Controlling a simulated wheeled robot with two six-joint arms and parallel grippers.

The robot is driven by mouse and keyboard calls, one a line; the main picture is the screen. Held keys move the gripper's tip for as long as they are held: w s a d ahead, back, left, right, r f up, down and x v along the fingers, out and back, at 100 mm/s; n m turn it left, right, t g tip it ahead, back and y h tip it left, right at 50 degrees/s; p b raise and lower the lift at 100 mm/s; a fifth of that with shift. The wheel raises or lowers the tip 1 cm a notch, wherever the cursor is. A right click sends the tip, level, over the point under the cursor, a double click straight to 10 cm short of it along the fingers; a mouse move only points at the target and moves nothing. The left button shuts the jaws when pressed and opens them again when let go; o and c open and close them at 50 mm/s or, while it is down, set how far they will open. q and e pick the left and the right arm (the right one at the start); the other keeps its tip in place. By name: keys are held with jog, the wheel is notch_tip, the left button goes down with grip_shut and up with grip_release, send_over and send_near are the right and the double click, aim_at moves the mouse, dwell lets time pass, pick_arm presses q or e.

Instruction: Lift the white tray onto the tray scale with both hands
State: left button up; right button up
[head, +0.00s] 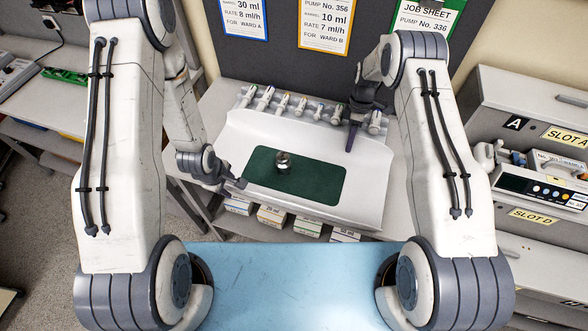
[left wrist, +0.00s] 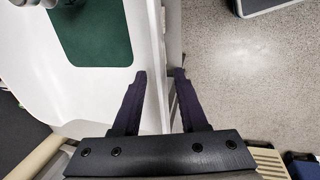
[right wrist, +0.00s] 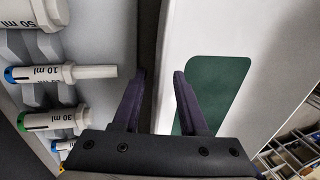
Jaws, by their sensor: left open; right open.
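The white tray (head: 365,175) appears to be the broad white piece with a green mat (head: 320,186) on it. A small round metal piece (head: 283,162) stands on the mat. My left gripper (head: 238,184) is open at the tray's left front side; in the left wrist view its fingers (left wrist: 160,75) point along the white edge, one on each side in the picture. My right gripper (head: 351,137) is open by the back right; in the right wrist view its fingers (right wrist: 159,75) lie either side of the white edge. Contact cannot be told. I cannot identify the tray scale.
Several syringes (head: 284,104) stand in a rack along the back, close to my right gripper. Boxes (head: 271,215) sit below the front edge. A blue surface (head: 295,285) lies nearest me. Pump equipment (head: 540,190) stands at the right.

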pick_arm(q)
jog(key=shift+x, duration=0.8)
pick_arm(e)
jog(key=shift+x, duration=0.8)
pick_arm(q)
grip_shut()
pick_arm(e)
grip_shut()
jog(key=shift+w+r, duration=0.1)
jog(key=shift+w, duration=0.05)
